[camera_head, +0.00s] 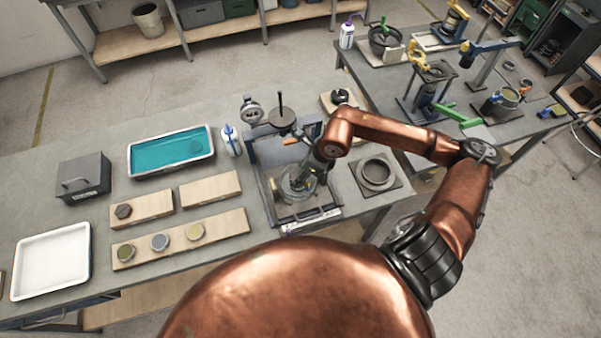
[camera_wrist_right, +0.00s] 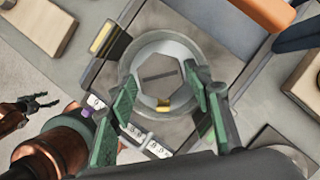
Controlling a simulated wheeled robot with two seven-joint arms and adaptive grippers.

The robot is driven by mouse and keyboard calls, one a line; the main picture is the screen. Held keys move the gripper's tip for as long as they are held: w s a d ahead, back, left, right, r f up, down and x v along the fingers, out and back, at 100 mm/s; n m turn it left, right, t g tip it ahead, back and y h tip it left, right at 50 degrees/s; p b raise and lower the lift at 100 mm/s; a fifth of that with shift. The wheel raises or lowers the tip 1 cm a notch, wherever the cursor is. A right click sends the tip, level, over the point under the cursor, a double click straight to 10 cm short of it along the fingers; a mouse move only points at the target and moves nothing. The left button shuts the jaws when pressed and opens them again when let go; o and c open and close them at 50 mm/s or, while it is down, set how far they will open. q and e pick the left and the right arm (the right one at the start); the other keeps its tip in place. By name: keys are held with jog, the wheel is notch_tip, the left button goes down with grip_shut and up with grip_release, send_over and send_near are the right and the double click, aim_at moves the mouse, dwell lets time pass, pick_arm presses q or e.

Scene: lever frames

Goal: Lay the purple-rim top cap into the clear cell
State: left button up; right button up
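The clear cell (camera_head: 291,190) is a round transparent ring in the grey tray-like fixture (camera_head: 262,187) at the middle of the bench. My right gripper (camera_head: 306,180) is low over the cell. Its green fingers (camera_wrist_right: 163,85) are apart, one over each side of the ring, with nothing clearly held between them. I cannot pick out a purple-rim top cap in either view. My left gripper (camera_wrist_right: 42,102) shows small at the wrist view's left edge, apart from the fixture; its opening is unclear.
A teal-filled tray (camera_head: 150,156), a white tray (camera_head: 50,262) and a dark box (camera_head: 84,177) stand left. A ring on a dark plate (camera_head: 392,189) is right of the fixture. A spray bottle (camera_head: 231,143) stands behind-left.

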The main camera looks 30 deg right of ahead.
jog(key=shift+o, duration=1.3)
jog(key=v, duration=1.2)
jog(key=shift+a, duration=0.1)
